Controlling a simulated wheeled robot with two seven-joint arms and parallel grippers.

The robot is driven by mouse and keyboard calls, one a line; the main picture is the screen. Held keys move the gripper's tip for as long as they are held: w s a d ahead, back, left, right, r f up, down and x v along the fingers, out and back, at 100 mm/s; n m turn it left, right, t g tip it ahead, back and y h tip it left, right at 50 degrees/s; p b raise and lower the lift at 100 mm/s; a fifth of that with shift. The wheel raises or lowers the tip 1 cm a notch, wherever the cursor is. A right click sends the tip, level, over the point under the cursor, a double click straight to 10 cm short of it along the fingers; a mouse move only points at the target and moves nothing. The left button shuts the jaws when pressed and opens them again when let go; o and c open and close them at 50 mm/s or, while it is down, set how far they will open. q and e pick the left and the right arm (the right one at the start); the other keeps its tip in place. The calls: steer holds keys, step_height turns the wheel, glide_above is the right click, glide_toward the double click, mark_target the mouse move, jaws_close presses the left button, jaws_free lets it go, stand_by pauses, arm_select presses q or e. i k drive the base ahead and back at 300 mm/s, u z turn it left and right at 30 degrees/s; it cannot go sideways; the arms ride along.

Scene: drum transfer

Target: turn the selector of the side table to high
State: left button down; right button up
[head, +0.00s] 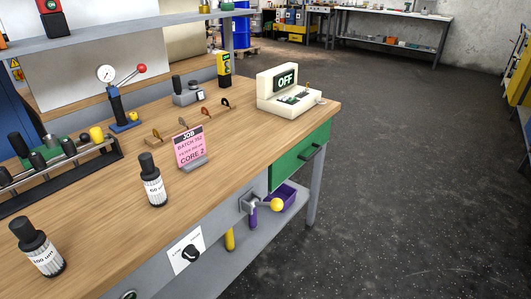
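The selector is a black knob (190,254) on a white label plate (187,248) on the front of the side table (110,185), at the bottom of the head view. The plate's small lettering is too small to read, and I cannot tell which mark the knob points at. A cream console (290,97) on the table's far right end shows the word OFF on its dark screen (286,79). Neither of my grippers is in view.
A yellow-ball lever (277,204) sticks out of the table front, right of the selector. A green drawer (298,157) is at the right end. Bottles (152,185) and a pink job card (189,146) stand on top. Open floor (415,180) lies to the right.

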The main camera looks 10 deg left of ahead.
mark_target(188, 251)
steer(key=u, duration=1.05)
steer(key=k, duration=0.3)
steer(key=u, duration=0.55)
steer(key=i, duration=0.2)
steer(key=z, duration=0.05)
